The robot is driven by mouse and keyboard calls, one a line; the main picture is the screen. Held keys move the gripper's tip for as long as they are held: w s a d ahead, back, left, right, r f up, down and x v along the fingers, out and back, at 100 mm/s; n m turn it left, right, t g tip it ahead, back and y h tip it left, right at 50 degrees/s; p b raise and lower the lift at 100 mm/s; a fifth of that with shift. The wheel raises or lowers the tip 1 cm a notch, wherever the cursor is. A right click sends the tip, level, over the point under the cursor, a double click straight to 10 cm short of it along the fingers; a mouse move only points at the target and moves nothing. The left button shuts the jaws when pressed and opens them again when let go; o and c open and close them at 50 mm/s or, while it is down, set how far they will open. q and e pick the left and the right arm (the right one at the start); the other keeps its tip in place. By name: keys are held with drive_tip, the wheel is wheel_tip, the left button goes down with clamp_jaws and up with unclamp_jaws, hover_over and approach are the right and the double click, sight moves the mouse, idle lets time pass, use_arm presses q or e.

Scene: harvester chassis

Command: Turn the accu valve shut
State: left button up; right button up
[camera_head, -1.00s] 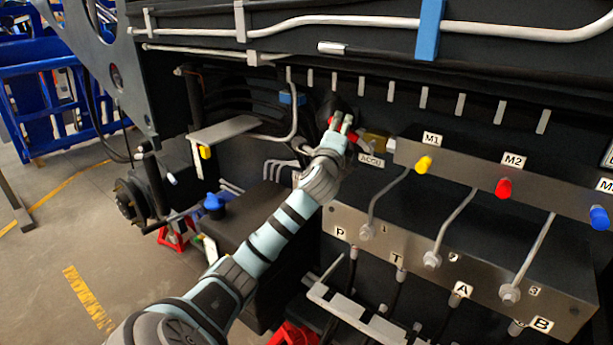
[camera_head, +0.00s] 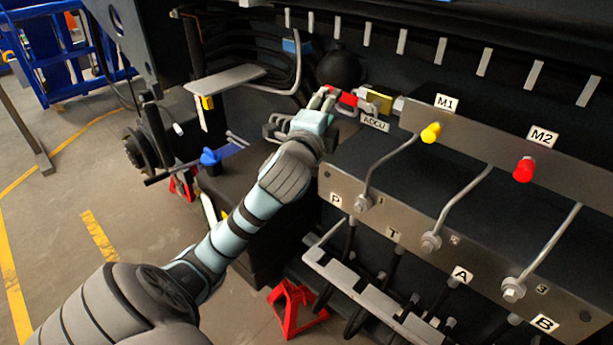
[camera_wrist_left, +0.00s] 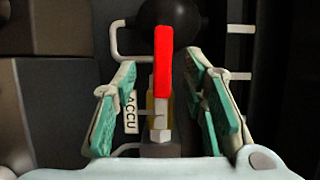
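The accu valve has a yellow-brass body (camera_head: 377,101) and a red lever handle (camera_head: 343,97), above the ACCU label (camera_head: 374,125). In the head view the handle points left from the body. My left gripper (camera_head: 322,101) is at the handle's left end, with the fingers partly overlapping it. In the left wrist view the red handle (camera_wrist_left: 163,65) stands upright between the two spread teal fingers (camera_wrist_left: 163,112), with a gap on each side. The gripper is open and holds nothing. The ACCU label (camera_wrist_left: 131,112) shows beside the left finger. My right gripper is not in view.
A black ball-shaped accumulator (camera_head: 340,67) sits just behind the handle. To the right is a metal block with pipes, a yellow cap M1 (camera_head: 431,132) and a red cap M2 (camera_head: 524,169). A grey plate (camera_head: 225,80) juts out at left.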

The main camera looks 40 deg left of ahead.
use_arm(q)
drive_tip(key=r+p+v, duration=0.1)
drive_tip(key=p+v, duration=0.6)
drive_tip(key=f+g+b, duration=0.1)
drive_tip(key=f, duration=0.5)
drive_tip(key=w+a+f+n+g+b, duration=0.1)
drive_tip(key=f, duration=0.4)
drive_tip(key=w+f+g+h+b, duration=0.1)
drive_tip(key=f+b, duration=0.1)
drive_tip(key=f, duration=0.4)
drive_tip(key=shift+w+a+f+n, duration=0.15)
drive_tip(key=shift+a+f+n, duration=0.2)
drive_tip(key=shift+a+n, duration=0.05)
wheel_tip(320, 180, down, 14)
drive_tip(key=s+n+g+h+b, duration=0.1)
drive_tip(key=g+b, duration=0.1)
drive_tip(key=shift+a+n, duration=0.3)
drive_tip(key=shift+a, duration=0.1)
drive_tip(key=shift+c, duration=0.6)
